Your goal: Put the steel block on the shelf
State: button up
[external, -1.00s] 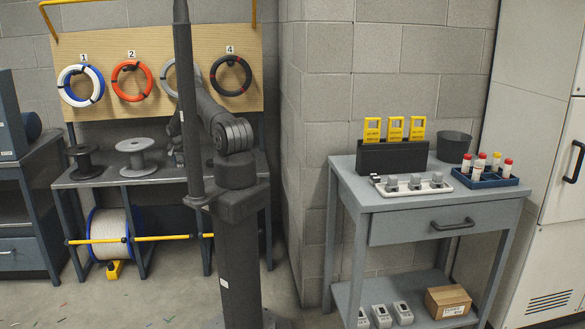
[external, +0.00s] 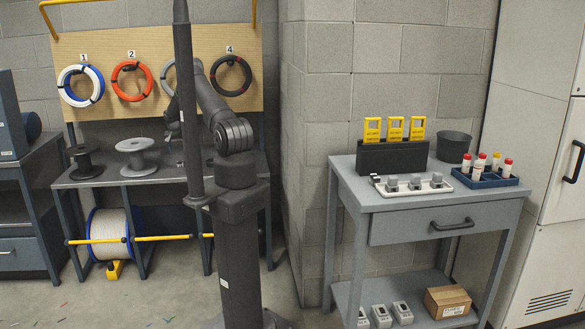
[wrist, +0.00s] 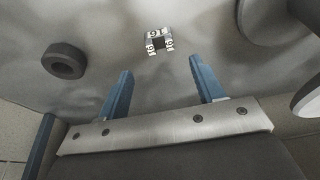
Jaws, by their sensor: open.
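My gripper (wrist: 160,65) is open and empty in the wrist view, its two blue fingers apart. A small grey block with white, dark-marked labels (wrist: 158,41) lies on a grey surface beyond the fingertips, roughly in line with the gap and not touched. I cannot tell for sure that it is the steel block. In the external view my gripper is mostly hidden behind the dark upright pole, above the grey bench (external: 88,183). A lower shelf (external: 418,322) shows under the grey side table on the right.
A dark reel (external: 84,162) and a grey reel (external: 137,157) stand on the bench. A dark ring (wrist: 65,60) lies left of the block. The side table (external: 350,187) holds a black holder, a white tray and a blue rack. A cardboard box (external: 448,301) sits on its shelf.

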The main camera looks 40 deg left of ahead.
aim_at(180, 164)
jog(key=shift+v, duration=1.9)
jog(key=shift+f, duration=0.1)
jog(key=x, duration=1.2)
jog(key=shift+r, duration=1)
